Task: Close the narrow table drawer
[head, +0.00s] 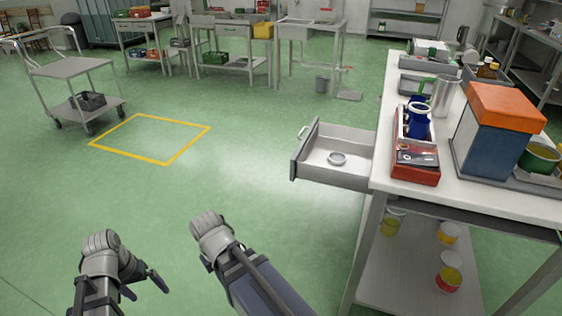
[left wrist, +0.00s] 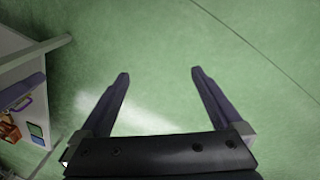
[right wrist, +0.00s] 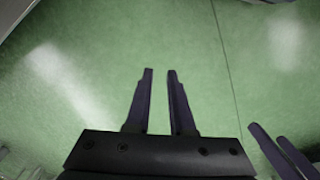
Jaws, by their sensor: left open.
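The grey table drawer (head: 313,171) stands pulled out from the left side of the white-topped table (head: 455,195) in the head view. Its bar handle (head: 303,132) is on the outer front, facing left. Neither gripper touches the drawer.
The tabletop holds a red tray (head: 415,175), a blue-and-orange box (head: 492,130) and a metal jug (head: 444,95). Jars stand on its lower shelf. A cart (head: 75,68) stands at the far left, near a yellow floor square (head: 180,153). The green floor left of the drawer is clear.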

